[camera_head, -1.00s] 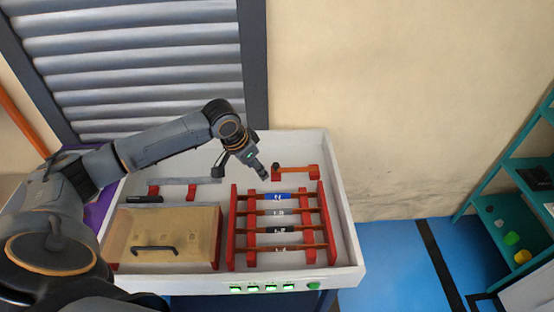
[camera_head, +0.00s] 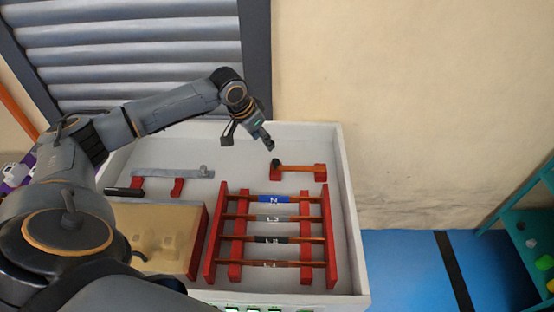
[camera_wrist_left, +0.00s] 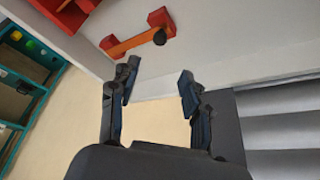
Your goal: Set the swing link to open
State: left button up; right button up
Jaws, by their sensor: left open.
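A copper-coloured bar (camera_head: 300,168), which looks like the swing link, lies across two red blocks at the back right of the white tray. A dark knob (camera_head: 275,162) stands at its left end. In the left wrist view the bar (camera_wrist_left: 130,44) and knob (camera_wrist_left: 159,38) show beyond my fingertips. My left gripper (camera_head: 252,141) is open and empty, above the tray's back part, left of the knob and apart from it. Its two spread fingers (camera_wrist_left: 158,84) show in the left wrist view. My right gripper is not in view.
A red rack (camera_head: 330,250) with several labelled copper bars stands in front of the link. A grey bar (camera_head: 172,174) on red supports lies at the back left, behind a tan cover (camera_head: 150,220). The tray's back wall (camera_head: 310,130) is close to the gripper.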

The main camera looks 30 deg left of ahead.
aim_at(276, 161)
pick_arm(q)
jog(key=p+x, duration=0.1)
jog(key=x, duration=1.1)
jog(key=shift+d+f, duration=0.1)
jog(key=shift+f, duration=0.2)
grip_shut()
